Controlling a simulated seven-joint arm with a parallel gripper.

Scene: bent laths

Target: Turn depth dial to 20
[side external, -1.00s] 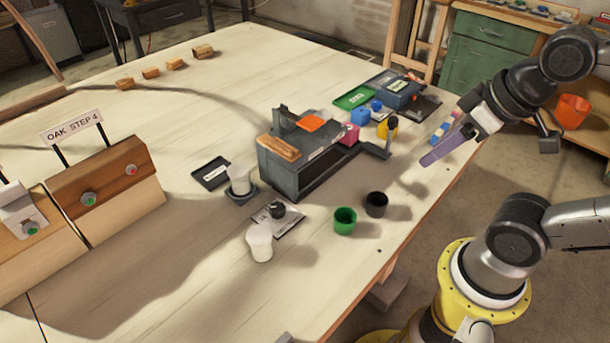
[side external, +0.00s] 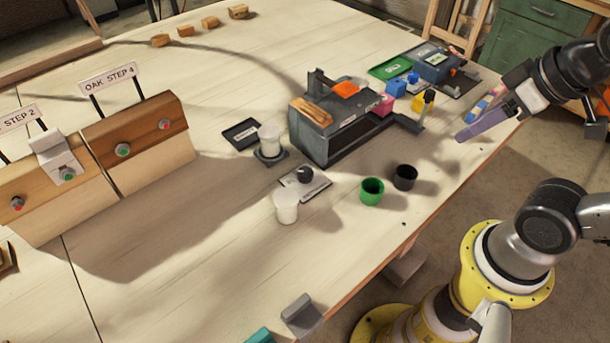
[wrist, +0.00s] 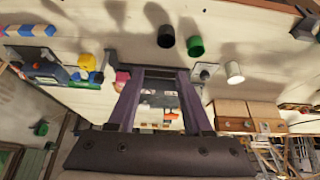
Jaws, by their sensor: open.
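A black round knob (side external: 304,174) sits on a pale plate (side external: 318,189) on the table, in front of the grey box. It looks like the depth dial; its marks and setting are too small to read. A plate with a dark knob (wrist: 205,72) also shows in the wrist view, right of my fingers. My gripper (side external: 463,136) has purple fingers and is held above the table's right side, well away from the knob. In the wrist view my gripper (wrist: 168,71) is open, with nothing between its fingers.
A white cup (side external: 286,207) stands close in front of the plate. A green cup (side external: 371,192) and a black cup (side external: 405,178) stand to its right. The grey box (side external: 345,135) rises behind. Wooden panels with buttons (side external: 138,150) stand at left.

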